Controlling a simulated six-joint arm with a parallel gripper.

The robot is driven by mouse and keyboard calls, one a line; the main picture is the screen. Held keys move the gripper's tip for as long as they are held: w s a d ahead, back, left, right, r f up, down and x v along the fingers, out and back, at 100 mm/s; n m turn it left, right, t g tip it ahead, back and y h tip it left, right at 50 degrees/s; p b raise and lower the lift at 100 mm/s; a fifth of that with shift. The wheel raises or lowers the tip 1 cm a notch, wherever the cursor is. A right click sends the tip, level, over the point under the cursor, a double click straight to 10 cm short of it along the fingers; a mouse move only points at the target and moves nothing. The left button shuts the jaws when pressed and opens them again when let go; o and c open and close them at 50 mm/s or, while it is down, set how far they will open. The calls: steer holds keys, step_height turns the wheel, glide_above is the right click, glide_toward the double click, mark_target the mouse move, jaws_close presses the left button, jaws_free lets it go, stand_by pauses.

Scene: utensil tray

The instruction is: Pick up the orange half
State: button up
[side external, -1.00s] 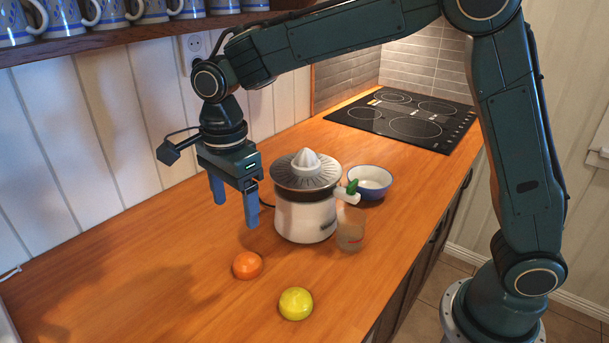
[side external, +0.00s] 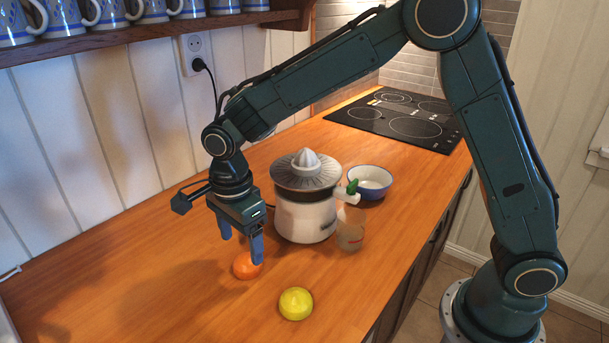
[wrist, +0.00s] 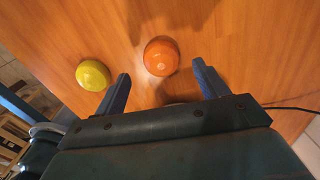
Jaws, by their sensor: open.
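The orange half (side external: 244,268) lies on the wooden counter, dome up, in front of the juicer. One blue finger partly covers it in the side view. In the wrist view the orange half (wrist: 161,57) shows whole, just beyond the fingertips and between their lines. My gripper (side external: 242,250) is open and empty, low over the counter right by the orange half. Its two blue fingers also show in the wrist view (wrist: 160,70). I cannot tell whether a finger touches the orange half.
A yellow lemon half (side external: 296,304) lies nearby at the front right. A white juicer (side external: 305,218) stands just behind and right of my gripper, with a glass (side external: 350,236) and a bowl (side external: 370,183) beside it. The counter (side external: 120,275) at left is clear.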

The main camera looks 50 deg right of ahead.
mark_target(243, 259)
steer(key=shift+f, duration=2.6)
steer(key=c, duration=1)
